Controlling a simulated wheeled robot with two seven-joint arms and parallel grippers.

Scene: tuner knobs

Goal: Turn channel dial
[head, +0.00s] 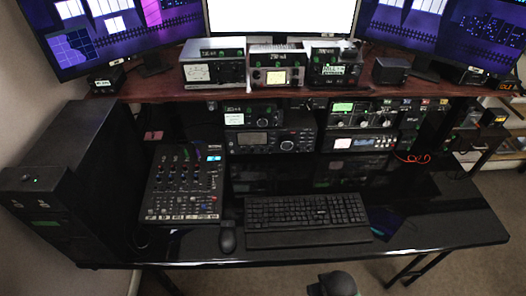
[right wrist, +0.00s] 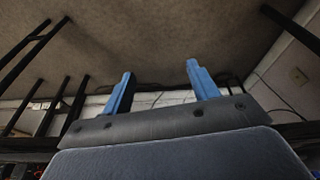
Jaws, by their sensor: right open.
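Radio and tuner units with small knobs stand in rows behind the desk in the head view. A radio with a round knob and a small display (head: 272,141) is at the middle of the lower row. A tuner with a green display and several knobs (head: 361,113) is to its upper right. I cannot tell which knob is the channel dial. My right gripper (right wrist: 160,69) shows in the right wrist view, its two blue fingers apart with nothing between them. It faces the floor and a wall, with no tuner close to it. My left gripper is not in view.
A black desk (head: 420,225) holds a keyboard (head: 307,212), a mouse (head: 227,241) and an audio mixer (head: 183,182). A tall black computer case (head: 90,160) stands at the left. A wooden shelf (head: 150,88) with monitors overhangs the units. The desk's right part is mostly clear.

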